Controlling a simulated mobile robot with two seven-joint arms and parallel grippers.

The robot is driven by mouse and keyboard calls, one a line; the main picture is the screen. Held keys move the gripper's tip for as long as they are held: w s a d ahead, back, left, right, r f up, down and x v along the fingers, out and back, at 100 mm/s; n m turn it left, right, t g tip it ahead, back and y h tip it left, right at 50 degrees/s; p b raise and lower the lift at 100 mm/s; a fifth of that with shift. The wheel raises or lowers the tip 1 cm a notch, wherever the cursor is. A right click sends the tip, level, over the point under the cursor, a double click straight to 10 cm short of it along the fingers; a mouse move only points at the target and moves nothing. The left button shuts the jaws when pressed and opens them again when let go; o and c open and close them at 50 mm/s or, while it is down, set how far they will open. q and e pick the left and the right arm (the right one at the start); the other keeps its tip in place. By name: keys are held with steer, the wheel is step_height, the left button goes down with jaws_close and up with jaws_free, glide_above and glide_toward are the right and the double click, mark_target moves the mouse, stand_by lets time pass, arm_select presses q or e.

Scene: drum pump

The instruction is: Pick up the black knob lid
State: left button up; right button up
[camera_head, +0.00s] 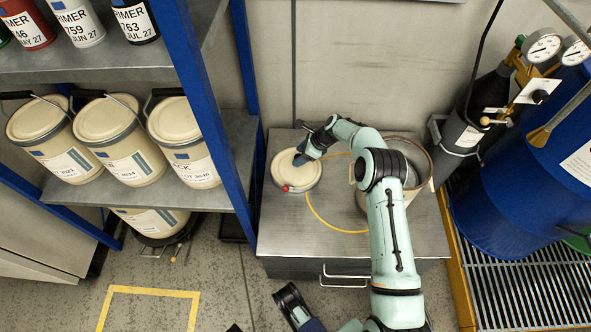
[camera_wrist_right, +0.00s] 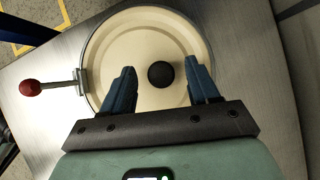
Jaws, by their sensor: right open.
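The black knob (camera_wrist_right: 160,74) stands at the centre of a round cream lid (camera_wrist_right: 118,42). In the head view the lid (camera_head: 283,178) lies at the left of a grey metal bench top, and my gripper hides its knob. My right gripper (camera_head: 302,158) is over the lid, reaching in from the right. In the right wrist view its two blue fingers (camera_wrist_right: 158,68) are open, one on each side of the knob, with a gap to it on both sides.
A red ball-ended lever (camera_wrist_right: 32,88) sticks out at the lid's rim. An open metal drum (camera_head: 420,157) stands right of the lid, partly behind my arm. A blue shelf post (camera_head: 212,110) rises at left.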

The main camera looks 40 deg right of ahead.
steer(key=shift+w+f, duration=0.15)
steer(key=shift+f, duration=0.05)
jaws_close()
steer(key=shift+r, duration=0.1)
